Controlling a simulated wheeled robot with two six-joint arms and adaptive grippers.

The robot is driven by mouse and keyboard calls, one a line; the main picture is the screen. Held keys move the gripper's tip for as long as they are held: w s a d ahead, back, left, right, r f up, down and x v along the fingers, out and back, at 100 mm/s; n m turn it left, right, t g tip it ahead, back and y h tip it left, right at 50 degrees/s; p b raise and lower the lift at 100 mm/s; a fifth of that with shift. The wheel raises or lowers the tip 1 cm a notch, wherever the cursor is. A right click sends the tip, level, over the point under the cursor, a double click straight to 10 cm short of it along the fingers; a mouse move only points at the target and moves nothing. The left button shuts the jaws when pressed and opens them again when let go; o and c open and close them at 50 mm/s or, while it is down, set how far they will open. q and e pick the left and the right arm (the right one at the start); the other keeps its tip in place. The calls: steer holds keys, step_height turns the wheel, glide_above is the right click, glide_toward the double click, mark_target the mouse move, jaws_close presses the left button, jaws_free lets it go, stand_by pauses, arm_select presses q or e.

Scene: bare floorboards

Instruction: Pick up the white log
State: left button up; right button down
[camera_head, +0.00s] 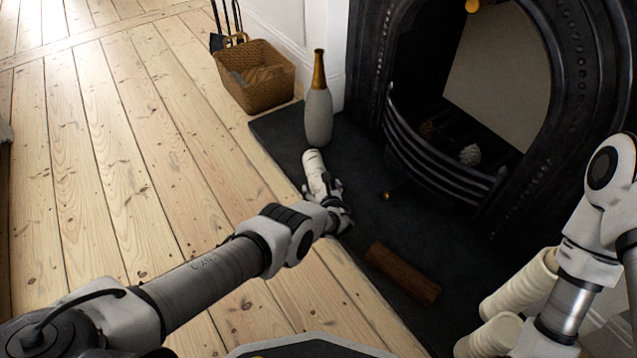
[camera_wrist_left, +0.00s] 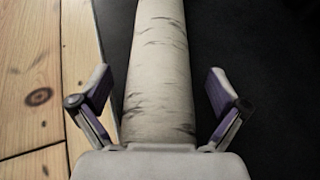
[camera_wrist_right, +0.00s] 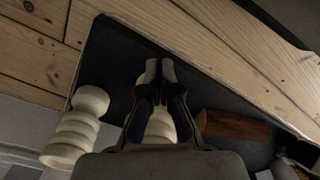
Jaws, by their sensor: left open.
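The white log (camera_head: 314,163) lies on the dark hearth slab near its floor-side edge, with pale bark and dark marks. My left gripper (camera_head: 336,208) is at the log's near end in the head view. In the left wrist view the white log (camera_wrist_left: 158,70) runs lengthwise between the two spread fingers of my left gripper (camera_wrist_left: 158,88), with a gap on each side. The log's near end is hidden by the gripper body. My right gripper (camera_wrist_right: 160,68) has its fingertips together, with nothing seen between them; it is away from the log.
A brown log (camera_head: 403,272) lies on the hearth (camera_head: 375,225). A grey bottle vase (camera_head: 318,115) stands beyond the white log, near a wicker basket (camera_head: 255,85). The black fireplace (camera_head: 440,160) is at right. Cream ribbed objects (camera_head: 520,285) stand by my right arm. Floorboards at left are clear.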

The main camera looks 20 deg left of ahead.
arm_select(q)
steer(key=shift+r, duration=0.2)
steer(key=c, duration=1.6)
steer(key=shift+r, duration=0.1)
